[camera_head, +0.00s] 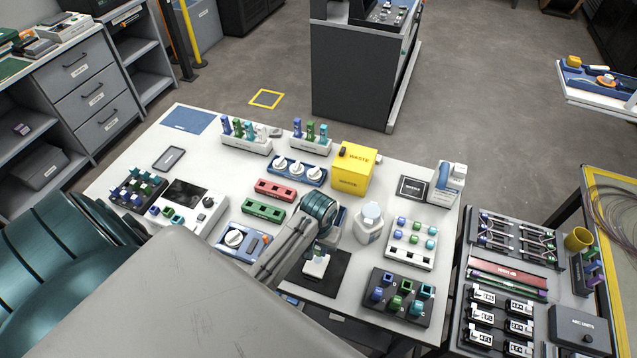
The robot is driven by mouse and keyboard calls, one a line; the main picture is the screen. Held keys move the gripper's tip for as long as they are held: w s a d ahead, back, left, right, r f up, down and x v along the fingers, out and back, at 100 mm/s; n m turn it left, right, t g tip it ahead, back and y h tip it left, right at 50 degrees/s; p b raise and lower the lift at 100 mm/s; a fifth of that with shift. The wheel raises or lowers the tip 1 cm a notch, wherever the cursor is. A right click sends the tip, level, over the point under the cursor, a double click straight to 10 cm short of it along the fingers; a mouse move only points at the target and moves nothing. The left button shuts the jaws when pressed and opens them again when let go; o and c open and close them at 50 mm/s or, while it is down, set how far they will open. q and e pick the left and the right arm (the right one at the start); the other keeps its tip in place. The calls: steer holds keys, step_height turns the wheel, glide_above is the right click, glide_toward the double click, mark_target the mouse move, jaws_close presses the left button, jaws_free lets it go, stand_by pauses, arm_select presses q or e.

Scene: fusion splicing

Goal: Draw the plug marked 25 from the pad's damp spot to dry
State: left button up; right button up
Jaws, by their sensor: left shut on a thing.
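My left arm comes in from the lower left and reaches over the table. Its gripper (322,246) points down over a black mat (334,277) near the table's front. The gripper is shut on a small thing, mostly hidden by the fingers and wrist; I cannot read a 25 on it. A small white block or pad (316,265) is on the mat right below the fingertips. I cannot tell whether the held plug touches it, nor where the damp and dry areas are. My right gripper is not in view.
A white bottle (368,226) stands close right of my gripper. A white rack (410,243) and a dark rack (398,297) hold coloured plugs. Behind are a yellow waste box (354,169), a red block (275,190) and a green block (263,210).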

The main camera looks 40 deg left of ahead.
mark_target(313, 273)
arm_select(q)
steer(key=shift+f, duration=0.25)
steer(key=shift+f, duration=0.3)
steer(key=shift+f, duration=0.3)
stand_by(2.1)
steer(key=shift+s+d, duration=0.2)
steer(key=shift+s, duration=0.55)
steer(key=shift+s+d, duration=0.15)
steer(key=shift+s, duration=0.6)
steer(key=shift+s+d, duration=0.2)
steer(key=shift+s, duration=0.55)
steer(key=shift+r, duration=0.15)
stand_by(0.5)
steer(key=shift+r, duration=2.15)
